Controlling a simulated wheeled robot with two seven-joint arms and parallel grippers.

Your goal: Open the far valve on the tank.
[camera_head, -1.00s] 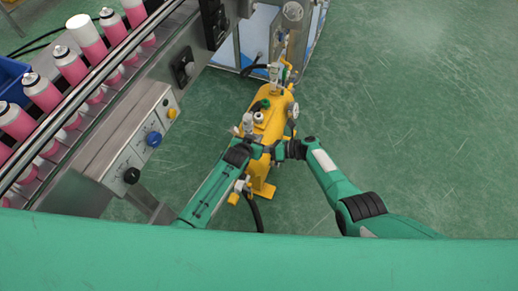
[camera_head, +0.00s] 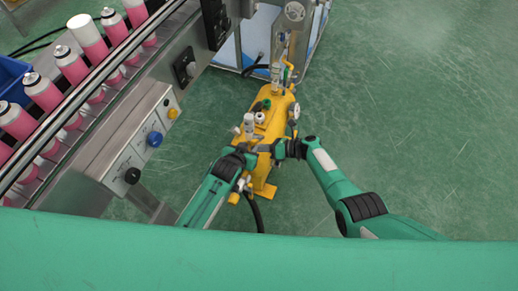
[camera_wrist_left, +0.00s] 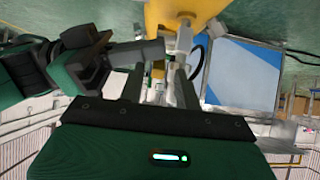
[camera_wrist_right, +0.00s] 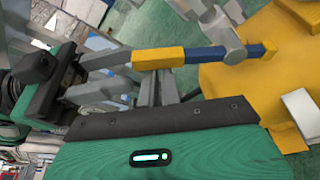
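The yellow tank (camera_head: 270,118) stands on the green floor in the middle of the head view, with valves and fittings along its top. A small yellow handle (camera_head: 289,66) shows at its far end. My left gripper (camera_head: 256,148) and right gripper (camera_head: 282,148) are close together over its nearer part. In the left wrist view, the left fingers (camera_wrist_left: 160,88) are apart. In the right wrist view, a lever with a yellow (camera_wrist_right: 158,58) and a blue section (camera_wrist_right: 205,53) lies just beyond the right fingers (camera_wrist_right: 158,90). Whether they touch it is unclear.
A conveyor (camera_head: 105,85) with several pink cans and a control panel (camera_head: 145,140) stands at the left. A blue-and-white cabinet (camera_head: 262,35) is beyond the tank. A black hose (camera_head: 255,215) runs near the tank's front. The floor at the right is clear.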

